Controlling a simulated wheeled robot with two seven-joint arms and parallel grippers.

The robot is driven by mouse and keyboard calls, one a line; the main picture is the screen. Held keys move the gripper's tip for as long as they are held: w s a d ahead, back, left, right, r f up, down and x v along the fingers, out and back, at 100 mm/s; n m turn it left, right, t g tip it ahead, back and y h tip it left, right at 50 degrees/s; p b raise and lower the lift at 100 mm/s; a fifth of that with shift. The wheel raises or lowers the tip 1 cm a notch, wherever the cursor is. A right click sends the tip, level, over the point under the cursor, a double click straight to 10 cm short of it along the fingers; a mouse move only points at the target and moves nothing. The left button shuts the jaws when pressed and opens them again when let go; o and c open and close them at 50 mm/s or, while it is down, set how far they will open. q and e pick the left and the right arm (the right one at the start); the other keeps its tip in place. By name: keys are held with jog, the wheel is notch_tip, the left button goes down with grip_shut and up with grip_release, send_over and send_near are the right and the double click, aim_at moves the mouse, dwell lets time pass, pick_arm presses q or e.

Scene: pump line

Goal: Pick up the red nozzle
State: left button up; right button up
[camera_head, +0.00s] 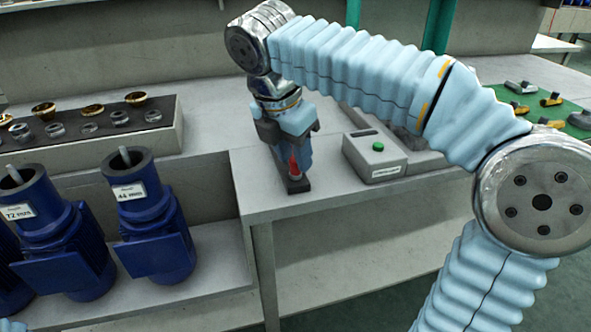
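The red nozzle (294,164) shows as a small red piece low at my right gripper, over the front left part of the grey table. A small black block (298,185) is just below it on the table. My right gripper (292,168) points down at the nozzle, and its dark and blue parts hide most of it. I cannot tell whether the fingers are closed on it or only around it. My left gripper is out of view; only a bit of light blue sleeve shows at the bottom left corner.
A grey box with a green button (376,157) stands right of the gripper. Blue motors (149,218) stand on a lower shelf at left. A dark tray (95,125) of gold and silver rings lies behind them. A green mat (548,97) with metal parts is at far right.

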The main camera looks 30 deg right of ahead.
jog(key=shift+x, duration=1)
jog(key=shift+c, duration=0.5)
grip_shut()
